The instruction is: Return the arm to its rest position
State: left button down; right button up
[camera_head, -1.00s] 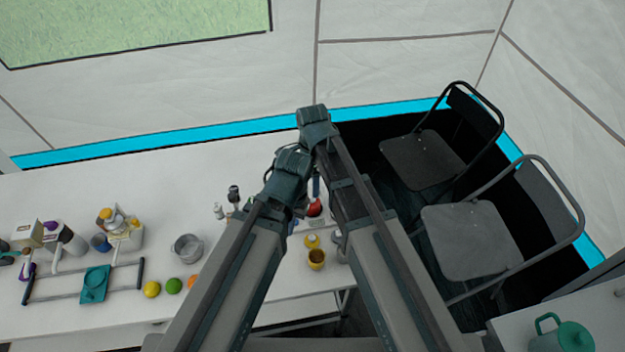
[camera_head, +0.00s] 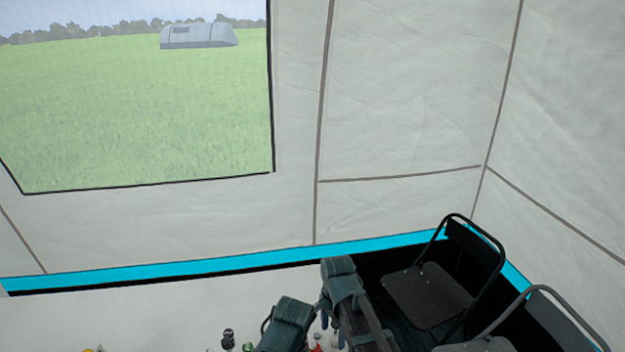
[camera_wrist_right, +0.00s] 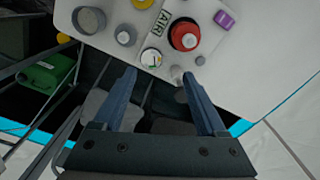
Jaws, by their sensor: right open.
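My right gripper is open and empty in the right wrist view (camera_wrist_right: 160,74), its two dark blue fingers spread apart with the table's edge and dark floor beyond them. In the head view, my right arm's wrist end shows at the bottom centre, with only a small blue part of the right gripper (camera_head: 324,312) visible. My left arm's wrist end is just left of it. The left gripper's jaws do not show.
The white table (camera_head: 190,310) holds small items near my arms. The right wrist view shows a red-topped item (camera_wrist_right: 184,35), a grey round container (camera_wrist_right: 88,20) and a purple item (camera_wrist_right: 224,18). Black folding chairs (camera_head: 430,290) stand at right. A green box (camera_wrist_right: 47,72) is at left.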

jog(key=s+d+n, duration=0.7)
jog(key=d+n, duration=0.4)
jog(key=d, duration=0.1)
jog(key=s+a+n+h, duration=0.1)
jog(key=s+a+n, duration=0.2)
jog(key=s+a, duration=0.3)
jog(key=a, duration=0.5)
jog(key=shift+a+n, duration=0.2)
jog(key=shift+n, duration=0.2)
jog(key=shift+r, duration=0.1)
